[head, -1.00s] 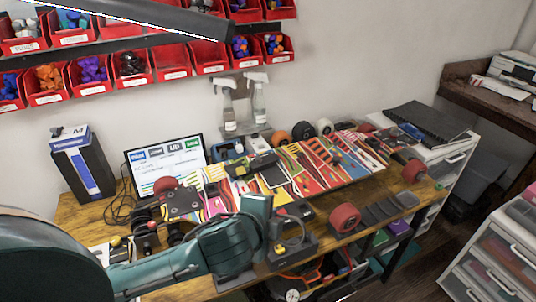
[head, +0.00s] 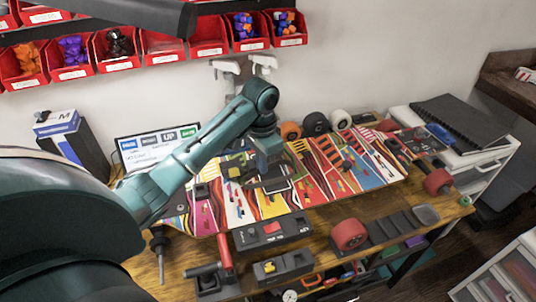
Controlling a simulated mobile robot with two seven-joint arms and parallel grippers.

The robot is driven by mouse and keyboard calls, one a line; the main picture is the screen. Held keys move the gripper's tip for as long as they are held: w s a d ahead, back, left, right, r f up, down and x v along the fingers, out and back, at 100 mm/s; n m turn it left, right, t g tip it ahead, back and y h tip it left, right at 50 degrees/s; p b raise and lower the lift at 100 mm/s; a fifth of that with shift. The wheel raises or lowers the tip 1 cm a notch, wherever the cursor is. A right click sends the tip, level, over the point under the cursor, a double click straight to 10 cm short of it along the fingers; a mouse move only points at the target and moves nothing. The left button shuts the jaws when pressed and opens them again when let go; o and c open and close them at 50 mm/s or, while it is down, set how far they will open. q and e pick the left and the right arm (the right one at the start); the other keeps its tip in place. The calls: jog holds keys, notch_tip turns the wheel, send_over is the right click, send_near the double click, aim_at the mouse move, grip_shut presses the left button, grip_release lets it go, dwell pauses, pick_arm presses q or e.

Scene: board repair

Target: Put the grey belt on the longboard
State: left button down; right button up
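The longboard (head: 325,182) lies across the table, its brightly patterned side up, with several wheels near its right end. My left arm comes in from the left, and my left gripper (head: 274,183) points down over the middle of the longboard. Its fingers are small and dark against dark parts there, so I cannot tell whether they are open or shut. I cannot make out the grey belt for certain; it may be hidden by the arm or too small to see. My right gripper is not in view.
A red wheel (head: 349,234) stands by a grey slotted tray (head: 385,228) at the front right. A black box with a red button (head: 271,231) and a red-handled tool (head: 224,252) are in front. A laptop (head: 160,146) stands behind. Red bins (head: 208,42) hang above.

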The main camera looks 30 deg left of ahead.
aim_at(262, 189)
pick_arm(q)
jog(key=shift+s+f, duration=0.3)
jog(key=shift+f, duration=2.35)
jog(key=shift+f, duration=0.5)
jog(key=c, duration=1.6)
grip_release()
jog(key=shift+c, duration=0.5)
jog(key=shift+c, duration=0.5)
